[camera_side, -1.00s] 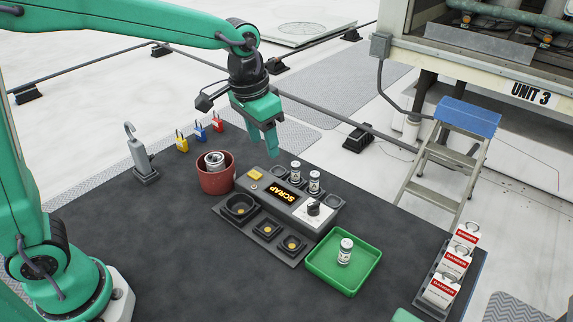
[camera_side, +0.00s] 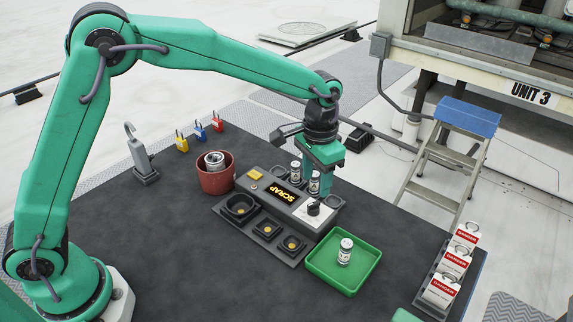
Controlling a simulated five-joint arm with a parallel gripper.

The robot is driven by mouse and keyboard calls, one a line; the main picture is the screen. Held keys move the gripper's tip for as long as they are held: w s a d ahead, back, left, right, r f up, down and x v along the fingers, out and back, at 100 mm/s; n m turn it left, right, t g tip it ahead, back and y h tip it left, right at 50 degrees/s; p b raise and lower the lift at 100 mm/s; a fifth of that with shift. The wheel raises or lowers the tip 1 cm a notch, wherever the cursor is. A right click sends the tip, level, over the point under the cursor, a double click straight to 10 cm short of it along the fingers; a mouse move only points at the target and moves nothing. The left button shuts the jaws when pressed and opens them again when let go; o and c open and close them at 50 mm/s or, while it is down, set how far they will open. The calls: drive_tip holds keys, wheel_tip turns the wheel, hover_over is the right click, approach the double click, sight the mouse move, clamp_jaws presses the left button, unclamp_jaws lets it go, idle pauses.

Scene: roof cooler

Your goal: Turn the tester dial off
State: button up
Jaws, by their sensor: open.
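The tester (camera_side: 285,222) is a grey box on the dark mat, with a lit display (camera_side: 283,191) reading SCRAP. Its black dial (camera_side: 313,208) sits on a white plate at the right end of the top. I cannot read the dial's setting. My gripper (camera_side: 322,190) points down just above the dial, its fingers behind and over it. The fingers look apart from the dial, but I cannot tell exactly how close they are. It holds nothing that I can see.
Two canisters (camera_side: 314,183) stand in the tester close beside my gripper. A green tray (camera_side: 365,277) with one canister is in front. A red pot (camera_side: 215,182) stands left. Padlocks (camera_side: 199,130) are behind. Danger tags (camera_side: 456,262) stand in a rack at right.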

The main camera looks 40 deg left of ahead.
sight(314, 203)
drive_tip(key=shift+f, duration=3.85)
drive_tip(key=c, duration=1)
